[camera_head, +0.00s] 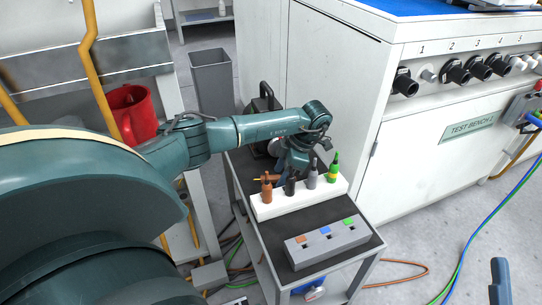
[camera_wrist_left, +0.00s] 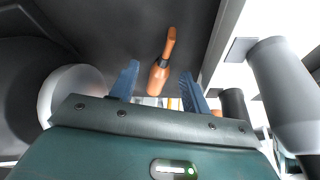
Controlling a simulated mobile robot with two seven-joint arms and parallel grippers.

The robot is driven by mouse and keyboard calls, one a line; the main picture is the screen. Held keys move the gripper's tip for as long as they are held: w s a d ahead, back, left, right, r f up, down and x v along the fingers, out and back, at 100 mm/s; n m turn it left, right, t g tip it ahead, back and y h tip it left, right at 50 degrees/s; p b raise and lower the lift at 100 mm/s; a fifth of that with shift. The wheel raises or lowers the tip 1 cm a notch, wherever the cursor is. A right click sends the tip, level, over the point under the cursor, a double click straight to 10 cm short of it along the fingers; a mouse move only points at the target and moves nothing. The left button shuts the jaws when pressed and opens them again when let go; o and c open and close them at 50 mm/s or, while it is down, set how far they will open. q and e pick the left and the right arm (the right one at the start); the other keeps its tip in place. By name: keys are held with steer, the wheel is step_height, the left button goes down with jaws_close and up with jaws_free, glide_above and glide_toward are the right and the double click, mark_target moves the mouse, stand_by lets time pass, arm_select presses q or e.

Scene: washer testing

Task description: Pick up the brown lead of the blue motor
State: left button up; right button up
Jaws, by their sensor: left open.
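A brown plug (camera_head: 266,190) stands at the left end of a white holder (camera_head: 328,192), beside black, grey and green-yellow plugs. A second brown piece (camera_head: 274,177) shows just behind it, lying roughly level. My left gripper (camera_head: 291,170) is behind the holder, partly hidden by the plugs. In the left wrist view its two blue fingers (camera_wrist_left: 158,88) are open, with a brown plug (camera_wrist_left: 160,72) between and beyond them, not visibly gripped. I cannot tell which brown piece this is. No motor is clearly recognisable as blue. A slate-blue piece, perhaps my right gripper (camera_head: 500,280), shows at lower right.
A grey box (camera_head: 326,247) with coloured patches sits at the cart's front. A dark machine (camera_head: 263,103) is behind my arm. The white test bench (camera_head: 440,155) stands right of the cart. In the left wrist view, a grey plug (camera_wrist_left: 277,80) is close at right.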

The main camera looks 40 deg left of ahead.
arm_select(q)
steer(key=shift+f, duration=0.15)
steer(key=shift+c, duration=0.6)
jaws_close()
